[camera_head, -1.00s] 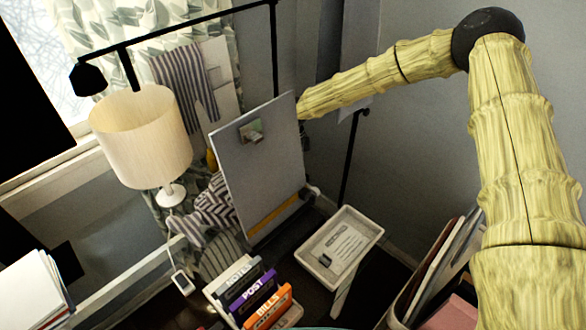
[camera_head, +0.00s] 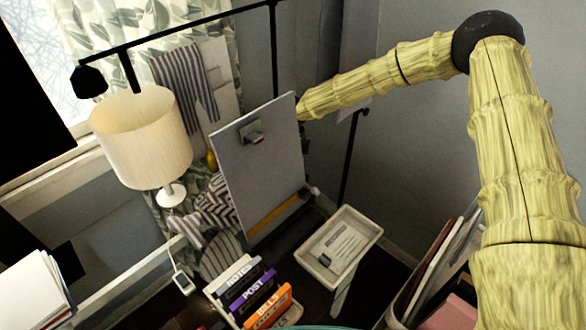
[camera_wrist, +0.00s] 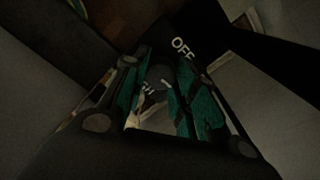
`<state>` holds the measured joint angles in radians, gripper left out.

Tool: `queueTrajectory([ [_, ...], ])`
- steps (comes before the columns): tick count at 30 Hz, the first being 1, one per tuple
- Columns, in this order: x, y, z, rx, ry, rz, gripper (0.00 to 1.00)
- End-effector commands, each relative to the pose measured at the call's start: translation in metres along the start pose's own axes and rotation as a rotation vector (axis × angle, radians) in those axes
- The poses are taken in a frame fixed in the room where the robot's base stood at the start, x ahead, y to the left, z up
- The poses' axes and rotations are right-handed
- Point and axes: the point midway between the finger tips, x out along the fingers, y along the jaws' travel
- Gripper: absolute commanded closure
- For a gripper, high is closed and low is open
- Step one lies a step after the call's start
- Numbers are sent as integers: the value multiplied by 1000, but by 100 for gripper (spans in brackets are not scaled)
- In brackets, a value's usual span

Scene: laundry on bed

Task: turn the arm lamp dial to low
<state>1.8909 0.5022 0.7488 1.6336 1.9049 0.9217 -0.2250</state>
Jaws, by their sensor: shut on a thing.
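In the wrist view my gripper (camera_wrist: 157,90) has its teal-padded fingers closed around a dark dial (camera_wrist: 160,74). A short white mark shows on the dial. White "OFF" lettering (camera_wrist: 183,48) stands on the dark surface just beyond the fingers, and other small lettering (camera_wrist: 148,89) is partly covered. The picture is dim, so the dial's exact setting cannot be read. In the head view a black arm lamp (camera_head: 90,80) hangs from a long dark bar at upper left. My gripper is hidden behind the grey board there.
The upright grey board (camera_head: 258,175) stands in front of my forearm's end. A cream-shaded lamp (camera_head: 140,140) is at left. A white tray (camera_head: 338,247) and a rack of labelled folders (camera_head: 250,290) stand below. A grey wall is close behind my arm.

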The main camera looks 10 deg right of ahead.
Motion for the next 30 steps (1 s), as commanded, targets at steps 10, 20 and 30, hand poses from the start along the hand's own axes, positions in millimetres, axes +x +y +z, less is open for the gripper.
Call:
queueTrajectory([
  [10,0,1,0,59,-1,1,96],
  [20,0,1,0,58,-1,1,51],
  [30,-4,0,0,58,-2,0,51],
])
